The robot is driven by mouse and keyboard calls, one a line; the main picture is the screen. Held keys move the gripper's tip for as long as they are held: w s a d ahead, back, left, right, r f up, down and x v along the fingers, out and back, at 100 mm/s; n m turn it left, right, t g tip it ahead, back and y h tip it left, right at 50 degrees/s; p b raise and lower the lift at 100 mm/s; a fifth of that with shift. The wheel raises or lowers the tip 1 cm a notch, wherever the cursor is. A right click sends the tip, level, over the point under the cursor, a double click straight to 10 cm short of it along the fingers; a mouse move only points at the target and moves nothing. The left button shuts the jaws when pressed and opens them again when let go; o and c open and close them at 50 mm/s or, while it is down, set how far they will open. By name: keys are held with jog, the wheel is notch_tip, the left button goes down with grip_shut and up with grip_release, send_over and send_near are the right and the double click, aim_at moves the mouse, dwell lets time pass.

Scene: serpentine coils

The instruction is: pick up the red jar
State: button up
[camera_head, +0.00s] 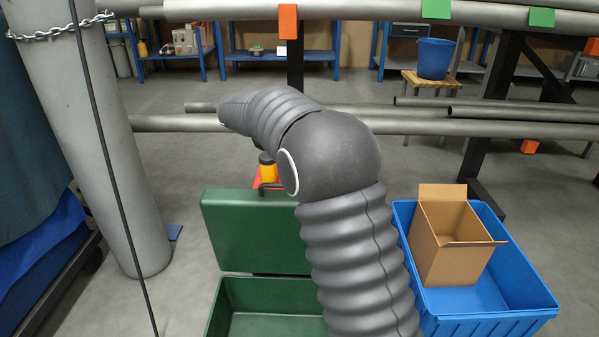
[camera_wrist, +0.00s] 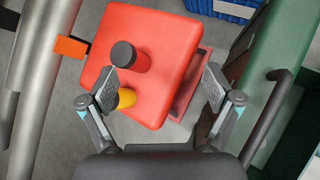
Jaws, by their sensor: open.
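The red jar (camera_wrist: 139,63) with a dark lid (camera_wrist: 123,54) stands on a red slab-like top (camera_wrist: 170,40) in the wrist view. A yellow jar (camera_wrist: 127,98) is close beside it, partly hidden by my left finger. My gripper (camera_wrist: 161,76) is open and empty, its fingers wide apart over the red top. The left fingertip overlaps the red jar's lower left in the picture; I cannot tell whether they touch. In the head view the yellow jar (camera_head: 267,171) shows left of my arm, but I cannot make out the red jar, and my gripper is hidden.
An open green box (camera_head: 255,232) stands in front of the red top. A blue bin (camera_head: 530,290) holding a cardboard box (camera_head: 445,250) is at the right. Grey pipes (camera_head: 165,123) run across behind my arm. A thick grey column (camera_head: 95,140) stands at the left.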

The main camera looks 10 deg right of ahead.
jog(key=w+a+f+n+t+h, duration=0.2)
jog(key=w+a+f+n, duration=0.4)
jog(key=w, duration=0.3)
jog(key=shift+m, duration=0.3)
jog(key=shift+s+f+b+x, duration=0.15)
jog(key=shift+b+x, duration=0.05)
jog(key=shift+x, duration=2.25)
jog(key=shift+s+f+b+x, duration=0.15)
jog(key=shift+s+b+x, duration=0.1)
jog(key=shift+x, duration=2.15)
jog(key=shift+s+f+b+x, duration=0.1)
jog(key=shift+f+b+x, duration=0.1)
jog(key=shift+x, duration=2.25)
jog(key=shift+c, duration=0.2)
jog(key=shift+r, duration=0.1)
jog(key=c, duration=1.6)
